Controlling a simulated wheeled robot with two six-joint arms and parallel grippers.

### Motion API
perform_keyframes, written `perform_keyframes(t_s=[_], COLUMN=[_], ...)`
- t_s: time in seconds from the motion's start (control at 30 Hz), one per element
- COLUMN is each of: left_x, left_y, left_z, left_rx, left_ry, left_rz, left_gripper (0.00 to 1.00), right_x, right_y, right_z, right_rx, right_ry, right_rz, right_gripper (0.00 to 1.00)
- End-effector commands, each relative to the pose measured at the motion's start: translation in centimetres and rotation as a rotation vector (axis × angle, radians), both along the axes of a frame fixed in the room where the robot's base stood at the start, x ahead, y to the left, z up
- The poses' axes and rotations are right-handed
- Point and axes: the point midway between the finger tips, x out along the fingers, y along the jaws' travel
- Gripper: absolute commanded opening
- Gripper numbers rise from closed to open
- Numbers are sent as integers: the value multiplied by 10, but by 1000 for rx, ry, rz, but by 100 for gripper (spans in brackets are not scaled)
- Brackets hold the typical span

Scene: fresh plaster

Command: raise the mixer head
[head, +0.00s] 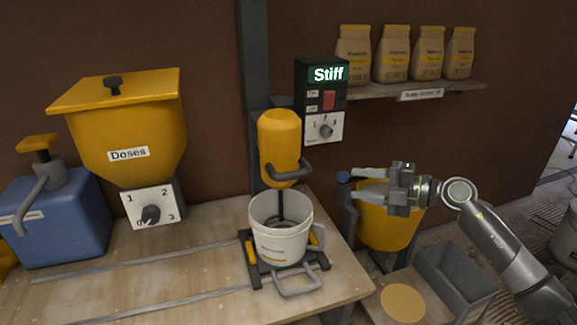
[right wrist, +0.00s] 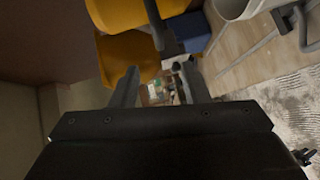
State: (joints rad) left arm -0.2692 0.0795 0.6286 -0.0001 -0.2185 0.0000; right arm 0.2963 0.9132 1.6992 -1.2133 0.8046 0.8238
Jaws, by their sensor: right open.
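The mixer head (head: 280,140) is a yellow rounded body with a grey handle (head: 291,172) at its lower front. It is down, and its dark shaft (head: 281,207) reaches into the white bucket (head: 280,243). The paddle end is partly hidden by the bucket. My right gripper (head: 358,184) is open and empty, to the right of the mixer head, with its fingers pointing left. It is apart from the handle. Both open fingers also show in the right wrist view (right wrist: 160,80). My left gripper is not in view.
A control box (head: 320,100) reading "Stiff" is behind the mixer. A blue knob (head: 343,178) is close to my right fingertips, and a yellow container (head: 384,228) is behind my gripper. A yellow "Doses" hopper (head: 122,115) and blue container (head: 62,222) stand left. Jars (head: 396,55) line a shelf.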

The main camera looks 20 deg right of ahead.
Motion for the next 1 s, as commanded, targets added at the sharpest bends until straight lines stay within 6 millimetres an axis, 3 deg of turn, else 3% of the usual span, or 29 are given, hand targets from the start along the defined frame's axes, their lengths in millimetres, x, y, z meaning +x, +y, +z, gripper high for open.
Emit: perform_keyframes(t_s=[0.33, 0.47, 0.73, 1.0], left_x=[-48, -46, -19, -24], left_y=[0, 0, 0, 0], left_z=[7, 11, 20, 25], left_rx=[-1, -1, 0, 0], left_ry=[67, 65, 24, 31], left_rz=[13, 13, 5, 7], left_gripper=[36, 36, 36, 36], right_x=[23, 37, 69, 101], right_y=[27, 42, 77, 112], right_z=[-1, -4, -11, -19], right_rx=[-1, 0, 1, -1], right_ry=[-4, -3, -3, -1], right_rz=[4, 4, 4, 3], right_gripper=[41, 41, 41, 41])
